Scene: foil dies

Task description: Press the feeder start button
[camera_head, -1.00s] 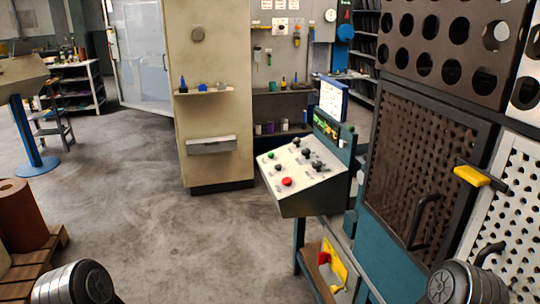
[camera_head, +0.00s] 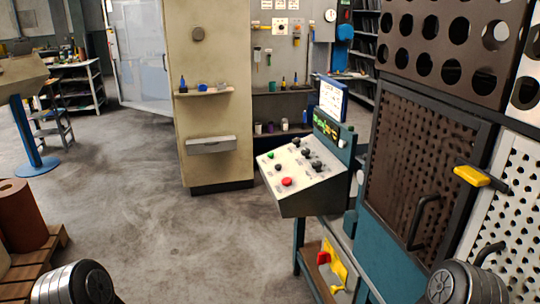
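A control console with a sloped light-grey panel (camera_head: 299,168) stands right of centre on a teal machine. A green button (camera_head: 270,155) sits at the panel's upper left, and a red button (camera_head: 287,182) sits at its lower front. Several black knobs (camera_head: 316,165) are on its right half. The labels are too small to read, so I cannot tell which control is marked feeder start. Parts of my left and right arms show at the bottom left and bottom right corners, well apart from the panel. Neither gripper's fingers are in view.
A perforated dark door with a handle (camera_head: 420,220) and a yellow-topped lever (camera_head: 472,176) stand close on the right. A beige column (camera_head: 212,120) rises behind the console. A brown roll (camera_head: 20,216) on a pallet is at left. The floor (camera_head: 150,220) between is clear.

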